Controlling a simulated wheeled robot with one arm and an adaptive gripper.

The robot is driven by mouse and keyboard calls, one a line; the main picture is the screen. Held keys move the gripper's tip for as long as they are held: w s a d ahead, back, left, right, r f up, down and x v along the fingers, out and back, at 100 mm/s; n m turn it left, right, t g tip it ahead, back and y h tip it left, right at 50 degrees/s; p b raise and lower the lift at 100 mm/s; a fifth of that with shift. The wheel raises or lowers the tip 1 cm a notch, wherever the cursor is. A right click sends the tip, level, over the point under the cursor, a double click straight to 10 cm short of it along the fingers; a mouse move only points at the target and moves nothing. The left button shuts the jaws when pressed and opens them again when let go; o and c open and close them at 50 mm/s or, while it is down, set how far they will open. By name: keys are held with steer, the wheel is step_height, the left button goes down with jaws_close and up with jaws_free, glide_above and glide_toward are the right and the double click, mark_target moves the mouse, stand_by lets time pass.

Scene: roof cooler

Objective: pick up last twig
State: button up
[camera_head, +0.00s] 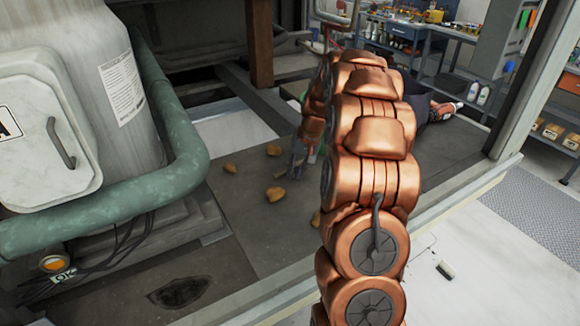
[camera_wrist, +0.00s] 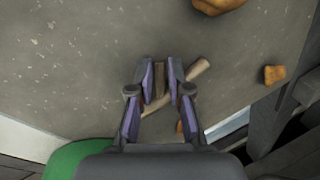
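A pale brown twig (camera_wrist: 199,73) lies diagonally on the grey floor in the wrist view. Its upper right end shows beside the right finger, and the rest runs behind the fingers. My gripper (camera_wrist: 163,75) is over it with its two fingers apart. A darker brown piece (camera_wrist: 160,78) shows in the gap between the fingertips; I cannot tell whether it is part of a twig or whether the fingers touch it. In the head view my gripper (camera_head: 298,155) is low over the floor, partly hidden by my arm.
Orange-brown lumps (camera_wrist: 274,75) lie to the right in the wrist view; several lumps (camera_head: 275,194) lie on the dark platform (camera_head: 240,215) in the head view. A green object (camera_wrist: 75,155) is at lower left of the wrist view. A green pipe (camera_head: 180,130) and grey tank (camera_head: 90,60) stand left.

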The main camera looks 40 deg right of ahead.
steer(key=shift+f, duration=0.15)
steer(key=shift+c, duration=0.2)
jaws_close()
